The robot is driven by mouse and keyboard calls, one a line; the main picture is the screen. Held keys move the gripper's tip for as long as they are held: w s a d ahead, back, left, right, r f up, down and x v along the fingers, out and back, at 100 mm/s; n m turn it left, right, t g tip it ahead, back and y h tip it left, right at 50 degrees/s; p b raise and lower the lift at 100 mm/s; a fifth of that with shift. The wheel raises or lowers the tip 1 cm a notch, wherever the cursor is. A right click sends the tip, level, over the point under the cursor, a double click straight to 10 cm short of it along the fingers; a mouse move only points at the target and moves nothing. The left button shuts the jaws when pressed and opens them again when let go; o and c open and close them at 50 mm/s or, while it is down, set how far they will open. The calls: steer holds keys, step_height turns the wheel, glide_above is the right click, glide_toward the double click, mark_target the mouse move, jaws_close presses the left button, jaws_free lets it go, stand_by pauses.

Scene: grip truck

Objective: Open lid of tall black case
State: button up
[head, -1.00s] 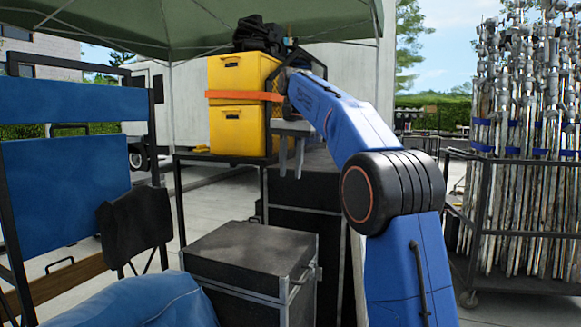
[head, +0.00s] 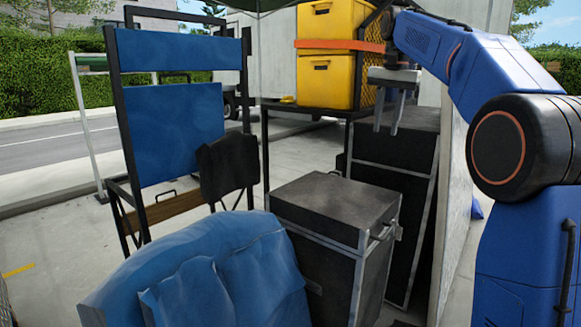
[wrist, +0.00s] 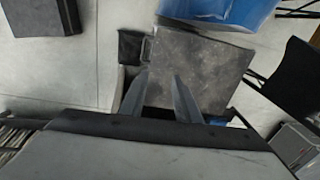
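A black case with metal edges and a scuffed dark lid (head: 325,198) stands in the middle of the head view. Its lid is shut, and a handle or latch (head: 383,233) shows on its right side. A taller black case (head: 385,205) stands behind it and to the right, its top partly hidden by my gripper. My gripper (head: 385,125) hangs in front of the taller case's upper part, fingers down, apart and empty. In the wrist view the open fingers (wrist: 160,95) point toward a dark grey lid (wrist: 197,72), not visibly touching it.
Yellow cases with an orange strap (head: 330,75) sit on a black-framed stand behind. A blue folding chair (head: 165,130) stands left, and a blue padded seat or cloth (head: 210,270) lies in front. A pale panel (head: 455,190) stands upright to the right.

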steer(key=s+f+n+t, duration=0.1)
steer(key=s+f, duration=0.3)
steer(key=s, duration=0.3)
steer(key=s+a+f+n, duration=0.1)
steer(key=s+f+n, duration=0.15)
steer(key=s, duration=0.45)
steer(key=s+f+t, duration=0.1)
steer(key=s+f, duration=0.3)
steer(key=s, duration=0.3)
steer(key=s+f+n+t, duration=0.2)
steer(key=s+f+n, duration=0.2)
steer(key=s+f, duration=1.7)
step_height(320, 180, up, 15)
steer(key=m+g+y, duration=0.1)
steer(key=m+g, duration=0.2)
steer(key=m, duration=0.5)
glide_above(388, 231)
steer(key=s+d, duration=0.3)
steer(key=w+f, duration=0.1)
steer(key=f, duration=0.4)
steer(key=a+f, duration=0.1)
steer(key=f, duration=0.5)
steer(key=w+a+f, duration=0.1)
steer(key=f, duration=0.4)
steer(key=shift+w+a+f, duration=0.25)
steer(key=shift+w, duration=0.05)
jaws_close()
